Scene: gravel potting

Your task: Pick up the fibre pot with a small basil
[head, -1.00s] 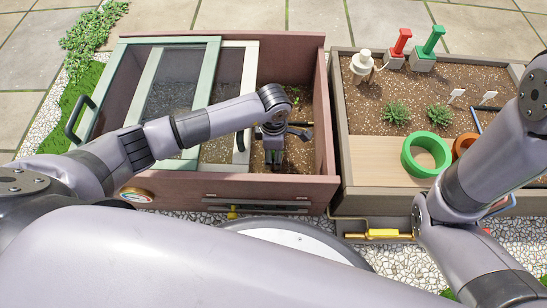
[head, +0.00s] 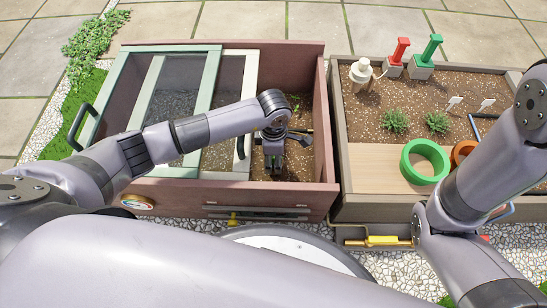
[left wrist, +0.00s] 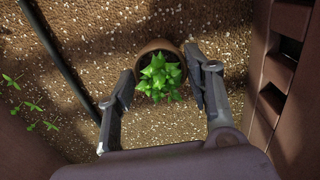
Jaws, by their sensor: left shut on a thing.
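The brown fibre pot (left wrist: 158,45) shows in the left wrist view, with the small green basil (left wrist: 160,77) in it. My left gripper (left wrist: 160,88) is shut on the pot, one finger on each side of it. Speckled soil lies beneath; I cannot tell whether the pot touches it. In the head view my left gripper (head: 273,165) reaches down into the open right part of the reddish cold frame (head: 270,198), and it hides the pot there. My right arm shows at the right, but its gripper is out of view.
Sliding glazed lids (head: 205,88) cover the frame's left part. A dark rod (left wrist: 58,55) and small seedlings (left wrist: 30,115) lie left of the pot. The frame wall (left wrist: 290,90) is close on the right. The neighbouring planter holds a green ring (head: 425,161) and plants.

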